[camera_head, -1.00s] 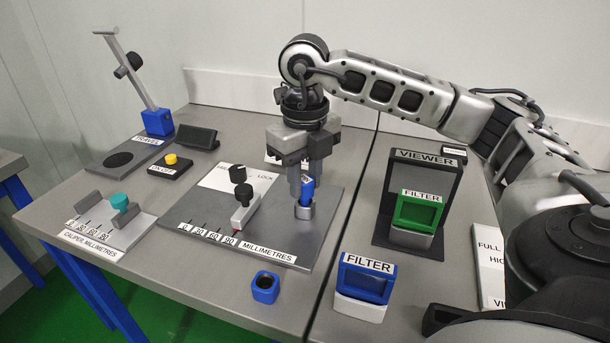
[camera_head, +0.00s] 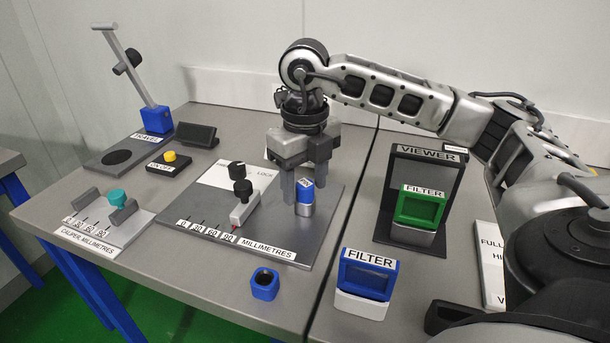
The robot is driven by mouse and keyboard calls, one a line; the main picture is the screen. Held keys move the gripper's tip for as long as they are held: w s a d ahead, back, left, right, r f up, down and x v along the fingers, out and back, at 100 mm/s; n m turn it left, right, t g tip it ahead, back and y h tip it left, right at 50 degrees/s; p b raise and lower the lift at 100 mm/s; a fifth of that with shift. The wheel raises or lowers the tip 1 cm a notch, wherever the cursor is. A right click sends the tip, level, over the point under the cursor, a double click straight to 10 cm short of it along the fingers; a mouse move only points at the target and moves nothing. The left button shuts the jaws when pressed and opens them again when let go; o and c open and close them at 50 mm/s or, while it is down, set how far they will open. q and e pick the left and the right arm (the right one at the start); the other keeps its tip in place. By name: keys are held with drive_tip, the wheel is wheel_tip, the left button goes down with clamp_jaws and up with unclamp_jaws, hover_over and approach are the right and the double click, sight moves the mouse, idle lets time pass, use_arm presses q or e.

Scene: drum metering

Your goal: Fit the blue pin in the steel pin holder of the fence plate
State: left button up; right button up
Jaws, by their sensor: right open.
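The blue pin (camera_head: 305,187) stands upright in the steel pin holder (camera_head: 304,209) at the right side of the grey fence plate (camera_head: 325,235). Only its blue upper part shows above the holder's rim. My right gripper (camera_head: 304,182) points down over the pin from above. Its jaws are apart, one finger to the left of the pin and one behind or to the right of it. My left gripper is not in view.
A blue hollow block (camera_head: 265,285) lies in front of the plate. A blue filter (camera_head: 367,275) on a white base and the viewer (camera_head: 425,165) with a green filter (camera_head: 419,207) stand at right. A caliper plate (camera_head: 110,225) and travel stand (camera_head: 157,120) are at left.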

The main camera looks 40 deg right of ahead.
sight(305, 183)
drive_tip(key=shift+r, duration=0.6)
use_arm(q)
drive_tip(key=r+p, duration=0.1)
drive_tip(key=p, duration=0.1)
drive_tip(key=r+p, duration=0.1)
drive_tip(key=p, duration=0.1)
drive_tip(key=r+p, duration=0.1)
drive_tip(key=p, duration=0.1)
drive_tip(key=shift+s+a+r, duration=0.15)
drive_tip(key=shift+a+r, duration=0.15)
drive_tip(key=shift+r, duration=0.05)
use_arm(e)
wheel_tip(305, 183, up, 15)
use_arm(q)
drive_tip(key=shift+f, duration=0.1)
use_arm(e)
drive_tip(key=shift+f, duration=0.1)
